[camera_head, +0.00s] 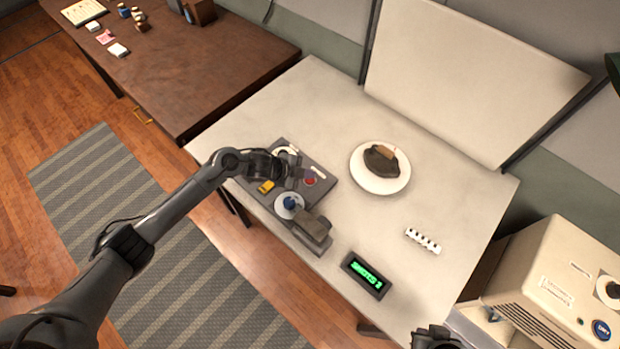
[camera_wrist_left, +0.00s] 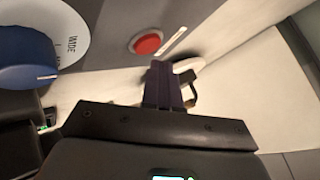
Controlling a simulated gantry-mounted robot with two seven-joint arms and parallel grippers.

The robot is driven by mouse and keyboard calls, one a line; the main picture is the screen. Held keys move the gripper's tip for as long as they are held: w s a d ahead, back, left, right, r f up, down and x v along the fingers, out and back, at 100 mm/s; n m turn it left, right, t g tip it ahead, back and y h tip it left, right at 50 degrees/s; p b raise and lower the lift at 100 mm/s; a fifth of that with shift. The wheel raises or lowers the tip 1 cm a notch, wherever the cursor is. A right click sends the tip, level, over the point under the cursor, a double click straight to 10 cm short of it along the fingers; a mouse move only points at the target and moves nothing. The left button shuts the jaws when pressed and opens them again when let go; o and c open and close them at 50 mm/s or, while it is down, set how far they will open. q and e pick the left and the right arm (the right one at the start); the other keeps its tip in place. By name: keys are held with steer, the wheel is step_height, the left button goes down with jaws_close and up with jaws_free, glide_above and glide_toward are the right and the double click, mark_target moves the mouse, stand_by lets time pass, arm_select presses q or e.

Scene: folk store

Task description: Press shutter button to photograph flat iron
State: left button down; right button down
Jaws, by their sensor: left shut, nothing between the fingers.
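The red shutter button (camera_head: 310,181) is on the grey control panel (camera_head: 322,193); it also shows in the left wrist view (camera_wrist_left: 148,43). My left gripper (camera_head: 294,174) is over the panel, just left of the button in the head view. Its fingers (camera_wrist_left: 164,85) are shut and empty, with a gap in the picture between their tips and the button. The dark flat iron (camera_head: 380,160) rests on a round white plate (camera_head: 370,187) on the table. Part of my right gripper (camera_head: 436,338) shows at the bottom edge; its fingers cannot be made out.
The panel also has a blue dial (camera_head: 290,202) marked WIDE in the wrist view, a yellow piece (camera_head: 266,187) and a grey block (camera_head: 312,229). A green-lit display (camera_head: 367,276) and a white strip (camera_head: 423,241) are on the pale table (camera_head: 340,110). A beige machine (camera_head: 555,285) stands right.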

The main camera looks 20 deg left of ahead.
arm_select(q)
steer(key=shift+f, duration=0.2)
steer(key=shift+f, duration=0.25)
stand_by(0.3)
steer(key=shift+f+b, duration=0.45)
stand_by(0.5)
stand_by(0.3)
steer(key=shift+r+p, duration=0.75)
steer(key=shift+p, duration=0.05)
steer(key=shift+r, duration=0.15)
